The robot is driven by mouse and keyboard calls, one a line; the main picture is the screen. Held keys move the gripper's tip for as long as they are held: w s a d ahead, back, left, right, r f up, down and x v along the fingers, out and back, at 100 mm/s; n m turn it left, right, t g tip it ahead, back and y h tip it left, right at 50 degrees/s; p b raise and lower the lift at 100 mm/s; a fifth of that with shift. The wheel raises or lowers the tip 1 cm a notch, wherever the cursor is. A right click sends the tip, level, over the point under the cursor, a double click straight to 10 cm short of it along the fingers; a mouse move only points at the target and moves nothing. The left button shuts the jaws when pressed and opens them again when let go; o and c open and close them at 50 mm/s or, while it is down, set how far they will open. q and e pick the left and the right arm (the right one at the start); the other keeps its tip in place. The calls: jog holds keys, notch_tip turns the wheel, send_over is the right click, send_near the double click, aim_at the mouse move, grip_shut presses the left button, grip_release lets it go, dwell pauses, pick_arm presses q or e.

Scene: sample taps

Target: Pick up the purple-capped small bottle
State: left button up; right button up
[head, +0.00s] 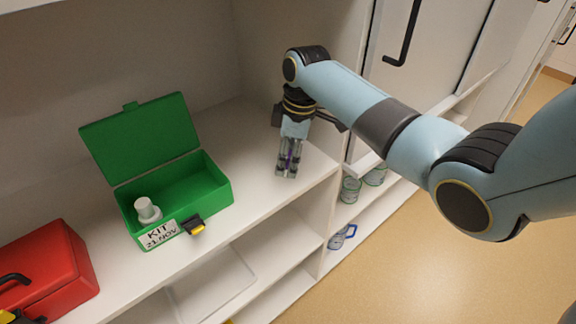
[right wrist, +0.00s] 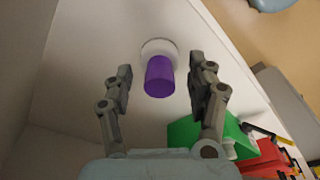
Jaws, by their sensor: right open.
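The purple-capped small bottle (right wrist: 160,77) shows in the right wrist view, its purple cap toward the camera and a white round part behind it. It lies between the two fingers of my right gripper (right wrist: 167,72), which is open, with a gap on each side of the cap. In the head view my right gripper (head: 287,170) points down at the white shelf top, right of the green box. Only a sliver of purple (head: 289,160) shows between its fingers; the rest of the bottle is hidden there. My left gripper is in neither view.
An open green kit box (head: 218,190) stands on the white shelf (head: 245,140) with a white bottle (head: 147,210) inside. A red box (head: 45,270) is at the lower left. Jars (head: 350,190) stand on a lower shelf. The shelf's front edge is close to the gripper.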

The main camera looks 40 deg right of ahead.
jog(key=shift+c, duration=0.2)
grip_shut()
dwell(0.3)
